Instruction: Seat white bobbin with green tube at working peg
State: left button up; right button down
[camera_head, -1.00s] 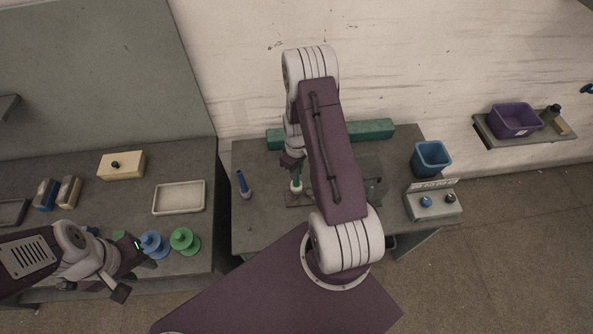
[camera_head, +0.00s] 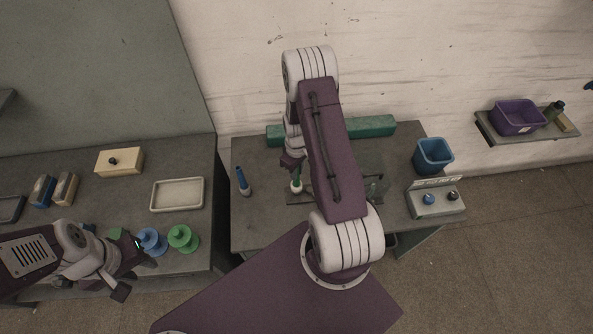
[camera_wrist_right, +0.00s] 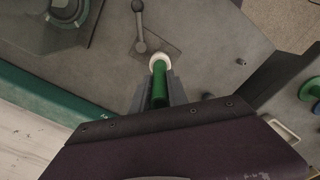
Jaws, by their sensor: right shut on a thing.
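My right gripper (camera_head: 295,170) is shut on the green tube of the white bobbin (camera_head: 296,186), above the middle table. In the right wrist view the green tube (camera_wrist_right: 159,92) stands between the fingers, with a round white end (camera_wrist_right: 160,62) beyond them. I cannot tell whether that end touches what is below it. I cannot make out the working peg. My left gripper (camera_head: 135,268) is at the left table beside a blue spool (camera_head: 152,241) and a green spool (camera_head: 183,238). Whether it is open is unclear.
A blue-topped cone (camera_head: 243,182) stands left of the bobbin. A lever with a ball knob (camera_wrist_right: 140,46) is close to the white end. A blue bin (camera_head: 433,156) and a button box (camera_head: 436,200) stand at right. A shallow tray (camera_head: 177,195) lies on the left table.

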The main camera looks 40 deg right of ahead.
jog(key=shift+f, duration=0.4)
jog(key=shift+f+b, duration=0.3)
jog(key=shift+b, duration=0.2)
jog(key=shift+f, duration=0.1)
jog(key=c, duration=1.2)
grip_release()
